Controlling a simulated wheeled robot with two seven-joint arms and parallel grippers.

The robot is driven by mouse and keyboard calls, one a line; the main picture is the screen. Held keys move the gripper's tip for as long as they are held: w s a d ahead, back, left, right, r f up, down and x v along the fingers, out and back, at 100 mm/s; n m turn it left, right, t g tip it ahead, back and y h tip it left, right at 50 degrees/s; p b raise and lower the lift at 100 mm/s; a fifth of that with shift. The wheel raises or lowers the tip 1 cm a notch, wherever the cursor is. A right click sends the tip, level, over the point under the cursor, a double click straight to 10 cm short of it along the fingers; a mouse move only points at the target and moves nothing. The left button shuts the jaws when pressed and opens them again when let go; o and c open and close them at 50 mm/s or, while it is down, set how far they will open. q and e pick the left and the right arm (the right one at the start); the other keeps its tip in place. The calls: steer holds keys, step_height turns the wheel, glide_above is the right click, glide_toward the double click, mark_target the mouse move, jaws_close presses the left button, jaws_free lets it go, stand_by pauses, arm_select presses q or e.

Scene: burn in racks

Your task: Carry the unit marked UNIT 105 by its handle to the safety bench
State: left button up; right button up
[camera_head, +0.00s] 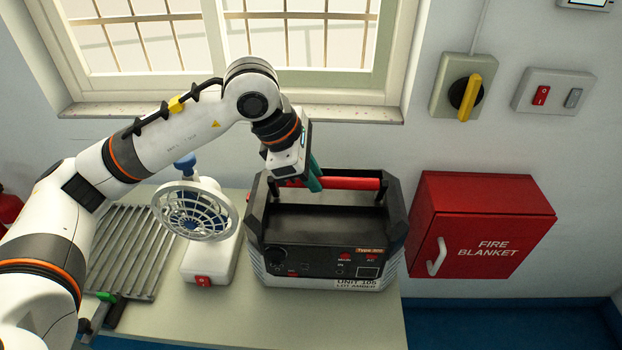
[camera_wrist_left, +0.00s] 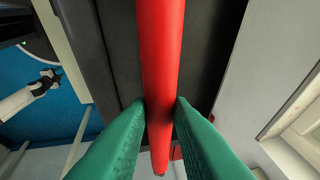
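The unit (camera_head: 322,225) is a black case with a white label reading UNIT 105 on its lower front. It stands upright on the bench by the window. A red bar handle (camera_head: 352,183) spans its top; the handle also runs down the middle of the left wrist view (camera_wrist_left: 161,60). My left gripper (camera_head: 314,180) reaches down to the handle from above. In the wrist view its green fingers (camera_wrist_left: 160,108) lie on both sides of the handle, tips against it. A small white and black part, perhaps my right arm, shows at the left of that view (camera_wrist_left: 40,88).
A white fan (camera_head: 208,235) stands close left of the unit, with a grey ribbed rack (camera_head: 128,245) beyond it. A red fire blanket box (camera_head: 480,225) is on the wall at right. The window sill (camera_head: 350,113) is behind. Bare bench top (camera_head: 290,320) lies in front.

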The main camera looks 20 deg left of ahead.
arm_select(q)
steer(key=shift+w+a+r, duration=0.1)
steer(key=shift+w+a, duration=0.1)
steer(key=shift+w, duration=0.4)
steer(key=shift+w+a+r, duration=0.1)
steer(key=shift+w+a, duration=0.05)
steer(key=shift+w, duration=0.45)
steer(key=o, duration=1.8)
steer(key=shift+o, duration=0.2)
steer(key=shift+r, duration=0.15)
steer(key=p+v, duration=0.1)
steer(key=v, duration=0.4)
steer(key=shift+p, duration=0.35)
